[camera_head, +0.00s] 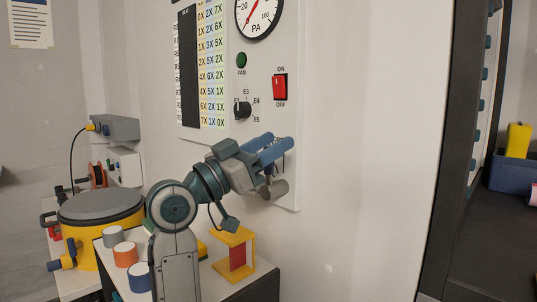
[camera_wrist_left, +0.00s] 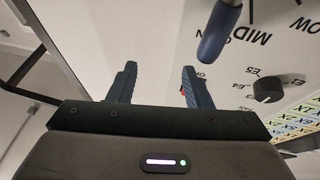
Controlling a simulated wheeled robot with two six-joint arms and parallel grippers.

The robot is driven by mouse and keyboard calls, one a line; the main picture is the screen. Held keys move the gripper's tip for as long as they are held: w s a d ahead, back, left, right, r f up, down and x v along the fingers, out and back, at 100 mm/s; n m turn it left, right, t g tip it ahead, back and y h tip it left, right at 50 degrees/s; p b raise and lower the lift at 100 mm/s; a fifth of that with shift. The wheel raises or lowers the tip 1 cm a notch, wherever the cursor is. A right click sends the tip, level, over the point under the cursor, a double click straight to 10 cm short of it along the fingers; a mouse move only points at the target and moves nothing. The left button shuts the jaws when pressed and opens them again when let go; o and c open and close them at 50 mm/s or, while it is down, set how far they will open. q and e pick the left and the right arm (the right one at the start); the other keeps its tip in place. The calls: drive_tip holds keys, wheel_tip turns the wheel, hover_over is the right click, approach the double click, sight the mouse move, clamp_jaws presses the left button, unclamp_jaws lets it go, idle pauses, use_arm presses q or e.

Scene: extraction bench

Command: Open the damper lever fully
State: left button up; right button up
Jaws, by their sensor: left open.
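The damper lever (camera_wrist_left: 220,32) shows in the left wrist view as a blue-grey handle with a rounded end, at the top edge. Dial lettering, including MID and LOW, is beside it on the white panel. My left gripper (camera_head: 278,149) is at the lower part of the wall panel in the head view and hides much of the lever area. In the left wrist view the left gripper (camera_wrist_left: 158,78) is open, with nothing between its fingers. The lever is beyond and to the right of the right-hand finger, apart from it in the picture. The right gripper is not seen.
The panel carries a black selector knob (camera_head: 242,109), a red switch (camera_head: 280,87) and a round gauge (camera_head: 258,16). Below are a yellow stand (camera_head: 219,251), several coloured cylinders and a yellow drum (camera_head: 101,215) with a grey lid. The wall right of the panel is bare.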

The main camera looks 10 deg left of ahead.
use_arm(q)
drive_tip(key=s+d, duration=0.1)
drive_tip(key=s, duration=0.9)
drive_tip(key=shift+s+r, duration=0.35)
drive_tip(key=shift+r, duration=0.1)
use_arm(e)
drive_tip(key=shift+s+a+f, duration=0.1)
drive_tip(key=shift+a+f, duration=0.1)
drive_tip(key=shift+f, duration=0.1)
use_arm(q)
drive_tip(key=shift+d, duration=0.1)
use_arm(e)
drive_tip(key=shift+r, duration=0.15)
